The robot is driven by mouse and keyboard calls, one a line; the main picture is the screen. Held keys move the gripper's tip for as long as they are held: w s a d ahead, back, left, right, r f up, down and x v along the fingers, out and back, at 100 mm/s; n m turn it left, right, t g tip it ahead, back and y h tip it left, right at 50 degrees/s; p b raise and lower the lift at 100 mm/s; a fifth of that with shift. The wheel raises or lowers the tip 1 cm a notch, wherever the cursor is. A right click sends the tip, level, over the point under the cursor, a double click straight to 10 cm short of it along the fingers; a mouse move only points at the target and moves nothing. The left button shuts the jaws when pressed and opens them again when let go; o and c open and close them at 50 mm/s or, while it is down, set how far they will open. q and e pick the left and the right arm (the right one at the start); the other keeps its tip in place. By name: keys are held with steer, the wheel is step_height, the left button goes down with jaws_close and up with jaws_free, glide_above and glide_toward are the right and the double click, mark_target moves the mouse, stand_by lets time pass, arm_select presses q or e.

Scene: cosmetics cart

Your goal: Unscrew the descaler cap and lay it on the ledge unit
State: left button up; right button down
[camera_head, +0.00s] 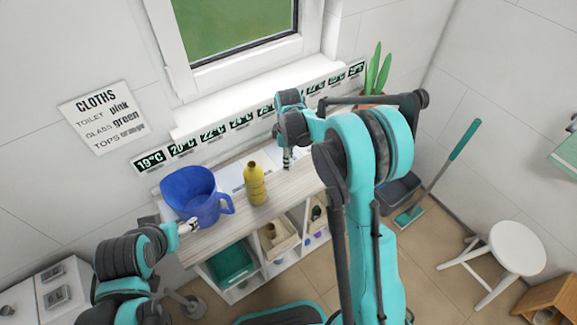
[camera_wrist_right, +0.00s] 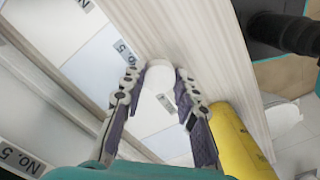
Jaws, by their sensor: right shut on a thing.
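The yellow descaler bottle (camera_head: 255,185) stands upright on the wooden top of the ledge unit (camera_head: 287,191); its narrow neck shows no cap. My right gripper (camera_head: 287,160) is to the right of the bottle, apart from it, low over the unit's back part. In the right wrist view, its fingers (camera_wrist_right: 157,92) are shut on a round white cap (camera_wrist_right: 160,72). Whether the cap touches the surface I cannot tell. The bottle's yellow side (camera_wrist_right: 236,145) shows at lower right there. My left gripper (camera_head: 188,227) is beside the blue jug; its opening is unclear.
The blue jug (camera_head: 205,207) and a blue bowl (camera_head: 186,182) stand at the unit's left end. White labelled sheets lie along its back. A potted plant (camera_head: 378,70) is at the far right end.

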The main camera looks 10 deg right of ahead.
step_height(320, 180, down, 4)
steer(key=shift+r+b, duration=0.25)
steer(key=shift+b, duration=0.15)
steer(key=shift+f, duration=0.15)
steer(key=c, duration=1.2)
jaws_free()
steer(key=shift+o, duration=0.2)
